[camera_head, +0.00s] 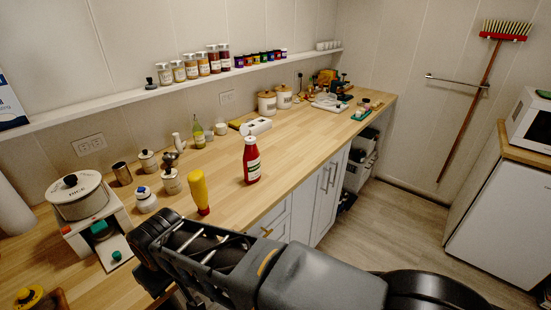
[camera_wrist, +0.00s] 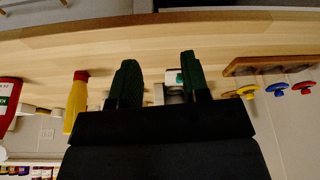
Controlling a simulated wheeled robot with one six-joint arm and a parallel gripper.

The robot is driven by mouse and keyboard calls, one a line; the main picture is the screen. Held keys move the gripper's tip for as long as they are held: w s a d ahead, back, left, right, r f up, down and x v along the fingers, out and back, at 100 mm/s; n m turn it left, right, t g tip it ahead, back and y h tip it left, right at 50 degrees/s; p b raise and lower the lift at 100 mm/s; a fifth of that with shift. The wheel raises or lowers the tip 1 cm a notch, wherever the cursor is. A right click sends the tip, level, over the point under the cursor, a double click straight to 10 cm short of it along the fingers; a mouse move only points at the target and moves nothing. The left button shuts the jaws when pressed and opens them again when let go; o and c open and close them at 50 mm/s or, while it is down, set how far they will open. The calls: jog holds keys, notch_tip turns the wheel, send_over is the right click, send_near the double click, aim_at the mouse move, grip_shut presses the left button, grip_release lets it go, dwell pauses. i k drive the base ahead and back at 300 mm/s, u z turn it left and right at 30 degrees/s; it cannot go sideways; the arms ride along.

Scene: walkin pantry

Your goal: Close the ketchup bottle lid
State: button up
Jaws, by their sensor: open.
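The red ketchup bottle (camera_head: 251,162) stands upright on the wooden counter, with a white label and a cap at its top. The cap is too small to show whether its lid is open. In the upside-down wrist view, part of the bottle (camera_wrist: 8,104) shows at the far left edge. My gripper (camera_wrist: 156,62) is open, its two dark green fingers apart with nothing held between them. It is well to one side of the ketchup bottle. In the head view, my arm's dark end hangs over the counter's front edge, left of the bottle, and the fingers cannot be made out.
A yellow bottle (camera_head: 199,191) stands near the counter's front edge, between my arm and the ketchup. A white appliance (camera_head: 99,232) and several jars stand to the left. White canisters (camera_head: 267,104) stand farther back.

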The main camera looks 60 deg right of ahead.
aim_at(243, 130)
jog(key=z, duration=3.65)
jog(key=i, duration=1.5)
jog(key=u, duration=3.8)
jog(key=i, duration=0.45)
